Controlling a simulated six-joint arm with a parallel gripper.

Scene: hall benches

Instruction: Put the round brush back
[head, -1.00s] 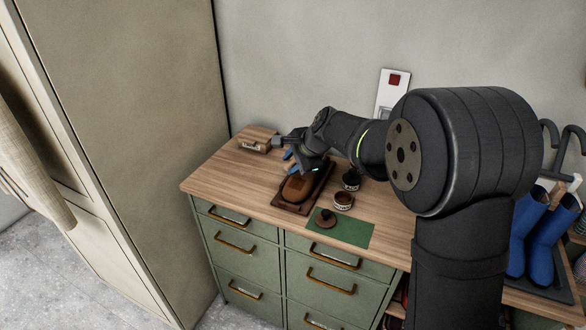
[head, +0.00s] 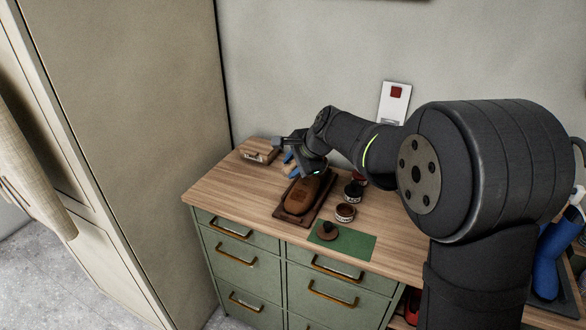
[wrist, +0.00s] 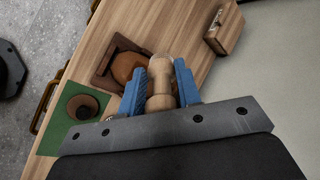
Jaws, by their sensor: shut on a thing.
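My gripper (wrist: 160,88) is shut on a light wooden turned piece (wrist: 160,68) with a rounded end and a narrower neck. I cannot tell if it is the round brush's handle; its lower part is hidden.
A long brown rounded thing (head: 303,194) lies on the dark tray. Two small round tins (head: 345,212) stand to its right. A wooden box (head: 259,151) is at the back left. The bench's front left top (head: 222,195) is clear. Blue boots (head: 552,256) stand far right.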

